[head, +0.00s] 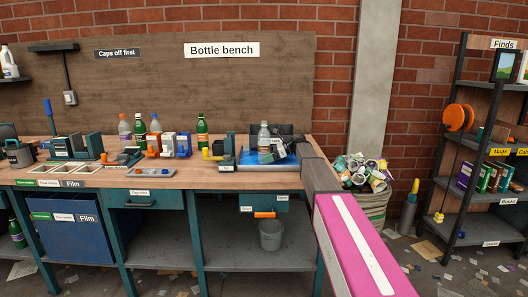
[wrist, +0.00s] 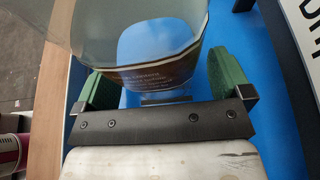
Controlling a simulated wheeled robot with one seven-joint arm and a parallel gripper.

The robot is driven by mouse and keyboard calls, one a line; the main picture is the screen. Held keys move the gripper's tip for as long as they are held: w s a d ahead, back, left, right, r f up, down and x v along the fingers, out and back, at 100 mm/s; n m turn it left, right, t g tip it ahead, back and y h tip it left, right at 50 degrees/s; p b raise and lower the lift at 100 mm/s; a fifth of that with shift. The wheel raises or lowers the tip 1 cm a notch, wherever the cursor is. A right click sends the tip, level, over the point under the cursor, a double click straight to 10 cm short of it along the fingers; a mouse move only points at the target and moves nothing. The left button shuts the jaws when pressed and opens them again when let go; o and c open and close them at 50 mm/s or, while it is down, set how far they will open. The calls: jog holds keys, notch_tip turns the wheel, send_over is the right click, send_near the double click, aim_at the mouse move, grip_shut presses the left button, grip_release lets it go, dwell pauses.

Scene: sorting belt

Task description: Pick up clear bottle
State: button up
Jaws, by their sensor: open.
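The clear bottle (head: 264,135) stands on a blue surface (head: 246,163) at the right end of the workbench, in the head view. In the wrist view, the clear bottle (wrist: 158,72) fills the top middle, with a dark printed label showing on it. My gripper (wrist: 155,82) is open, with one green finger on each side of the bottle's lower part. The fingers look apart from the bottle, though I cannot tell whether either touches it. In the head view my gripper is hard to make out among the dark parts beside the bottle.
Several other bottles, including a green one (head: 202,130), stand further left on the bench (head: 185,177). Small tools and blocks crowd the bench between. A full bin (head: 364,200) stands right of the bench, and a shelf (head: 470,207) lies further right.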

aim_at(266, 148)
jog(key=shift+a+f, duration=0.2)
jog(key=shift+a, duration=0.25)
jog(key=c, duration=1)
jog(key=shift+r, duration=0.1)
jog(key=shift+c, duration=0.2)
jog(key=shift+r, duration=0.55)
notch_tip(266, 148, up, 3)
jog(key=shift+f, duration=0.1)
jog(key=s+a+r, duration=0.7)
jog(key=a, duration=0.2)
jog(key=s+r, duration=0.9)
jog(key=r, duration=0.5)
jog(key=shift+s+a, duration=0.2)
jog(key=shift+s, duration=0.2)
